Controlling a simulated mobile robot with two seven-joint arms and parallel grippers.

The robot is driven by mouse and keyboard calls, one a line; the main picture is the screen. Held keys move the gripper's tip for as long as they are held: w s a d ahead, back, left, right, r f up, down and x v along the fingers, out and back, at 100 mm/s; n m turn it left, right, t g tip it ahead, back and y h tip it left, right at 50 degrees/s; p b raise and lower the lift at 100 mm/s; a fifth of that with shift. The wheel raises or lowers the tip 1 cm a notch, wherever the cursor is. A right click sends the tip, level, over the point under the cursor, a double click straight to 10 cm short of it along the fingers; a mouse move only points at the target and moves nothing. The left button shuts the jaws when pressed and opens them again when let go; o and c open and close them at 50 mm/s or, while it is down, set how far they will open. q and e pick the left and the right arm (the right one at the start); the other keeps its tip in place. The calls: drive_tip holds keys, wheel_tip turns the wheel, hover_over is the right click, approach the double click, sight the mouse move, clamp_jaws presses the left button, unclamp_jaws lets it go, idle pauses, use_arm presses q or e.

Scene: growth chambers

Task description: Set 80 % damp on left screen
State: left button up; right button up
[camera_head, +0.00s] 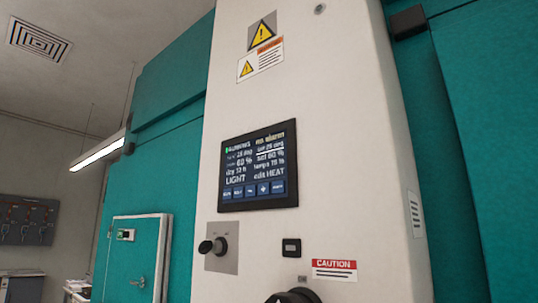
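One dark screen (259,167) is set in the white column panel (330,110), tilted in the picture. It is lit, with small blurred text in two columns. A percent value on the left and a "set" percent value on the right are too blurred to read surely. "LIGHT" stands at lower left and what looks like "edit HEAT" at lower right. A row of several blue buttons (251,190) runs along the bottom of the screen. Neither gripper shows in the head view.
Below the screen are a black knob (213,246) on a grey plate, a small black display (291,248) and a caution label (334,270). A dark rounded part (293,296) is cut off at the bottom edge. A teal door (132,262) stands at left.

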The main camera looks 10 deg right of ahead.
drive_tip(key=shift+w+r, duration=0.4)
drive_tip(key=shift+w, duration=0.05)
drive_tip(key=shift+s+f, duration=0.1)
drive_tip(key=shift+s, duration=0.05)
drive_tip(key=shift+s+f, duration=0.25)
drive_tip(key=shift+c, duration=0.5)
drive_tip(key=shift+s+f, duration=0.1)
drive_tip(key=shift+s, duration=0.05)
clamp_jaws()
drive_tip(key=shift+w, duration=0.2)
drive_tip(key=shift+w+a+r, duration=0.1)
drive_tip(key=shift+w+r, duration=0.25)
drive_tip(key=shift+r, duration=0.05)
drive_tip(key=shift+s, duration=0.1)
